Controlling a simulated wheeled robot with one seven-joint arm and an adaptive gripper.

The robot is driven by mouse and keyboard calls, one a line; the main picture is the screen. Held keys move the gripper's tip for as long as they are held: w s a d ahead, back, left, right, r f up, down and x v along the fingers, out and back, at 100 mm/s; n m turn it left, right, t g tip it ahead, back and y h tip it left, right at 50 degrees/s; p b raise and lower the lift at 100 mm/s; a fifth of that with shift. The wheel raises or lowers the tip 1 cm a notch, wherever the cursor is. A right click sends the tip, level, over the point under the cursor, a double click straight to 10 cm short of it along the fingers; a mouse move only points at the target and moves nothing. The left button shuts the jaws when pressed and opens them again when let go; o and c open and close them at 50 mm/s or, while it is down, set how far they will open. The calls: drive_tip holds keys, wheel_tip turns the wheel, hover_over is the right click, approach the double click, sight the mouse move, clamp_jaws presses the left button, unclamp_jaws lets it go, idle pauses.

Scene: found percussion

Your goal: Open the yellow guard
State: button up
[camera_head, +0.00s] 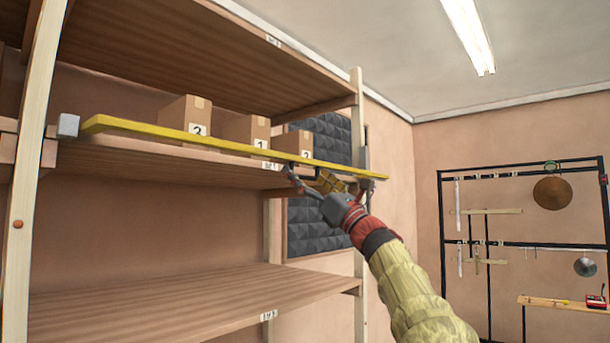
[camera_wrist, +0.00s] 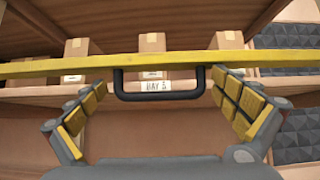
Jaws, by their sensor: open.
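The yellow guard (camera_head: 220,143) is a long bar across the front of the middle shelf, in front of several cardboard boxes. It also spans the wrist view (camera_wrist: 60,67). A black handle (camera_wrist: 158,96) hangs from the bar, and in the head view the handle is partly hidden near my gripper. My gripper (camera_head: 325,180) is at the right part of the guard. In the wrist view its yellow-padded fingers (camera_wrist: 163,107) are spread apart, one on each side of the handle, and I see no contact with it.
Boxes (camera_head: 186,115) numbered 3, 1 and 2 stand on the middle shelf (camera_head: 150,160) behind the guard. A wooden post (camera_head: 30,200) stands at left. The lower shelf (camera_head: 150,305) is empty. A black rack (camera_head: 441,230) with hanging items stands against the right wall.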

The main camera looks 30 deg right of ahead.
drive_tip(key=shift+s+r, duration=0.1)
drive_tip(key=v, duration=1.2)
